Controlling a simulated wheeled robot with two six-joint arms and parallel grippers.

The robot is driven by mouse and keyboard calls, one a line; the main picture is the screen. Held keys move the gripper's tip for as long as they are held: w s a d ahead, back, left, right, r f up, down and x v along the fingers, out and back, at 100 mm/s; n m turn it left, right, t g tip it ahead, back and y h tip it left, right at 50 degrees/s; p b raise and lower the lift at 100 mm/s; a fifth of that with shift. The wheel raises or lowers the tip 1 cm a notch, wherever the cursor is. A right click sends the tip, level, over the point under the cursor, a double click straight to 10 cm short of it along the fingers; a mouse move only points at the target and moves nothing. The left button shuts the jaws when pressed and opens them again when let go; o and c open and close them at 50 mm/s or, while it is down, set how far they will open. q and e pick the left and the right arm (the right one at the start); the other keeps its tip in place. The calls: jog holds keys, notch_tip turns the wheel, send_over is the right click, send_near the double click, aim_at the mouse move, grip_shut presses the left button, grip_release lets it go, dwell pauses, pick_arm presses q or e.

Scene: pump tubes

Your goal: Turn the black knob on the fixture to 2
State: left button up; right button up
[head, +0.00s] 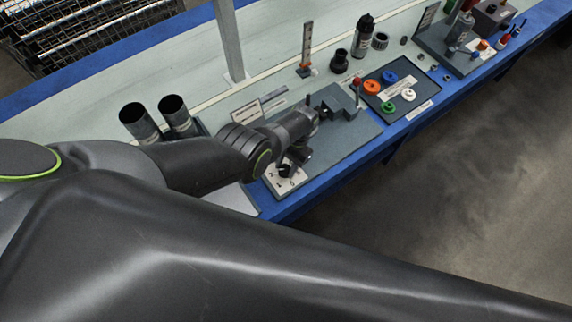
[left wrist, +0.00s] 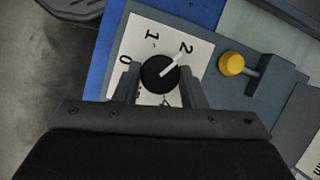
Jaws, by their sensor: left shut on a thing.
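The black knob (left wrist: 157,76) sits on a white dial plate (left wrist: 142,28) marked 0, 1, 2 and more, partly hidden. Its white pointer line aims up and right at the numeral 2 in the left wrist view. My left gripper (left wrist: 160,73) is shut on the knob, one finger on each side. In the head view my left gripper (head: 297,158) is over the dial plate (head: 285,184) at the near end of the grey fixture (head: 345,142), and mostly hides the knob. My right gripper is not in view.
A yellow knob (left wrist: 231,64) stands on the fixture close to the right finger. Two dark tubes (head: 174,116) stand behind my left arm. A dark tray (head: 376,104) with coloured rings lies beyond the fixture. The blue bench edge (head: 325,185) runs along the front.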

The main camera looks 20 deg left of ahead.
pick_arm(q)
jog(key=o, duration=1)
jog(key=shift+w+r, duration=0.1)
jog(key=shift+r, duration=0.25)
jog(key=shift+p+v, duration=2.05)
jog(key=shift+v, duration=6.25)
